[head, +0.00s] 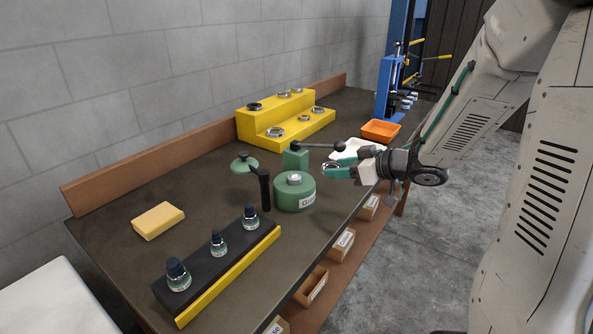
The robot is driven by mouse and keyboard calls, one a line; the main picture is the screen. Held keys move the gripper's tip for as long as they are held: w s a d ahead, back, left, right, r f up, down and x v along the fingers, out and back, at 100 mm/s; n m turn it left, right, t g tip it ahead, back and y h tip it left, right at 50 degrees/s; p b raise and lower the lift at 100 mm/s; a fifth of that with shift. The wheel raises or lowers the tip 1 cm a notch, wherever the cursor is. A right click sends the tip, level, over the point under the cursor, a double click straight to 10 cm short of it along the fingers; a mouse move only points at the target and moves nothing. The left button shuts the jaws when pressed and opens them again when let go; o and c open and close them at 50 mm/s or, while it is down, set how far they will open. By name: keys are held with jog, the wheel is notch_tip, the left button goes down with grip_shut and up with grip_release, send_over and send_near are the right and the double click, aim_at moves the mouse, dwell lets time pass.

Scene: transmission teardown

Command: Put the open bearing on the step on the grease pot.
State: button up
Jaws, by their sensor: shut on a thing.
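The green grease pot (294,197) stands on the bench in the middle, its label partly readable. A small pale round part shows at its top; I cannot tell what it is. Its likely lid, a green disc with a knob (244,163), lies on the bench behind left. My gripper (329,172) is just right of the pot, at about the height of its top. It is shut on a small ring-like thing, probably a bearing, mostly hidden by the fingers. The yellow two-level step (286,112) at the back carries several bearings; which are open is too small to tell.
A green block with a black lever (296,157) stands close behind the pot, and a black upright handle (262,186) to its left. A black rack with yellow front (229,270) holds several bottles. A yellow sponge (158,221) lies left; an orange tray (381,131) sits back right.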

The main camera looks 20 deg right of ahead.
jog(key=w+a, duration=0.4)
jog(key=w, duration=0.1)
jog(key=w+a+f, duration=0.1)
jog(key=w+a, duration=0.2)
jog(key=shift+w, duration=0.1)
jog(key=f, duration=0.3)
jog(key=shift+w+a+f, duration=0.2)
jog(key=shift+a+f, duration=0.05)
jog(key=shift+f, duration=0.05)
jog(key=o, duration=1)
jog(key=shift+o, duration=0.2)
jog(key=shift+d, duration=0.1)
